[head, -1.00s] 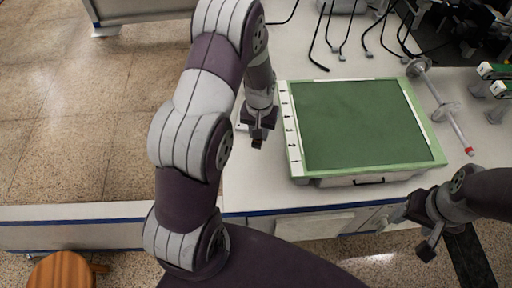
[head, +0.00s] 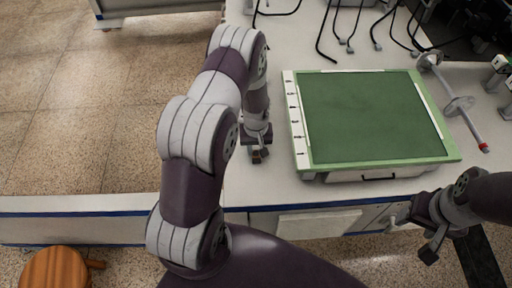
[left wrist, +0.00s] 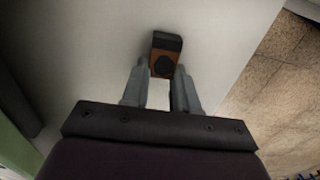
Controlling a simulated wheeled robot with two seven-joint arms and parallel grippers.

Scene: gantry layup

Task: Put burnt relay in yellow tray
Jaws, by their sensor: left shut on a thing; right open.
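My left gripper (head: 258,154) is shut on a small dark and orange-brown block, the burnt relay (left wrist: 165,53), above the white bench top. In the left wrist view the relay sits between the two grey fingertips. In the head view the relay is tiny and mostly hidden by the gripper. My right gripper (head: 416,240) is open and empty at the lower right, by the front edge of the bench. No yellow tray shows in any view.
A green mat on a framed board (head: 373,115) lies right of my left gripper. A rod with discs (head: 457,105) lies beyond it. Black cables (head: 345,38) hang behind. A wooden stool (head: 54,268) stands at the lower left.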

